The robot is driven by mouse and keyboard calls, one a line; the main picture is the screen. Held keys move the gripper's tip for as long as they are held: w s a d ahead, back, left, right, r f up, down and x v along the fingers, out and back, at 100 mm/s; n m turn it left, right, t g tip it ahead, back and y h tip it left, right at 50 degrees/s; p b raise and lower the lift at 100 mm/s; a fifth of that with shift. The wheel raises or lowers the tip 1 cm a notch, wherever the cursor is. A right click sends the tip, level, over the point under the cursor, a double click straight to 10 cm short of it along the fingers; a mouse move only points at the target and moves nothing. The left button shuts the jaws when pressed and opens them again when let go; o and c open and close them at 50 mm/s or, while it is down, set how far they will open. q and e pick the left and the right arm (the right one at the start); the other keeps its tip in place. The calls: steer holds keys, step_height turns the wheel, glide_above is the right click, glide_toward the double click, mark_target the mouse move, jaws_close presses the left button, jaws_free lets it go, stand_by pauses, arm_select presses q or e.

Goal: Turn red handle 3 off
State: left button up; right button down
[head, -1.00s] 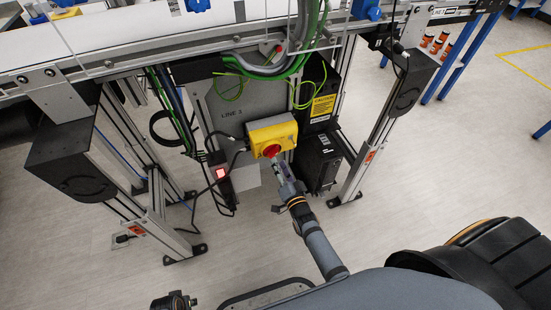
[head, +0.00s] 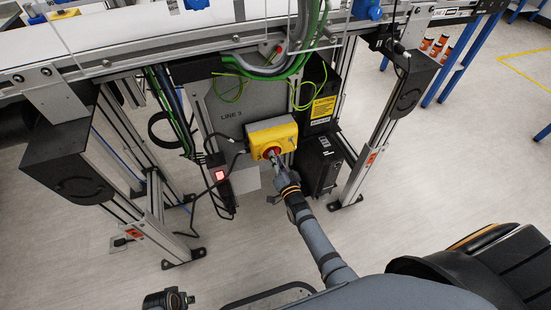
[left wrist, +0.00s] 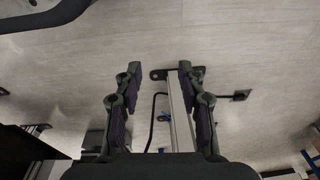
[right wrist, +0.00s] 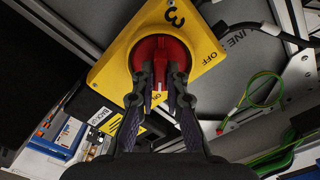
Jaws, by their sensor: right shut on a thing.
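The red handle (head: 271,152) sits on a yellow switch box (head: 286,130) under the conveyor. In the right wrist view the handle (right wrist: 162,48) is on the yellow face (right wrist: 125,55) marked 3, with OFF at the right and ON below. My right gripper (right wrist: 160,82) is shut on the handle, one finger on each side of its grip bar. The bar's lower end lies near the ON mark; the fingers partly hide it. My left gripper (left wrist: 160,72) is open and empty, over the floor.
A grey panel marked LINE 3 (head: 226,100) stands behind the box, with green cables (head: 311,35) above. A black box with a yellow caution label (head: 322,106) is to the right. Conveyor legs (head: 366,160) flank both sides. The floor in front is open.

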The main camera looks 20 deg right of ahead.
steer(key=shift+n, duration=0.3)
arm_select(q)
steer(key=f, duration=0.1)
steer(key=s+f+p, duration=0.1)
steer(key=s+f, duration=0.1)
steer(key=shift+a+f, duration=0.25)
steer(key=shift+a, duration=0.1)
arm_select(e)
steer(key=n, duration=1.7)
steer(key=shift+a, duration=0.25)
steer(key=shift+n, duration=0.3)
arm_select(q)
steer(key=shift+a, duration=0.3)
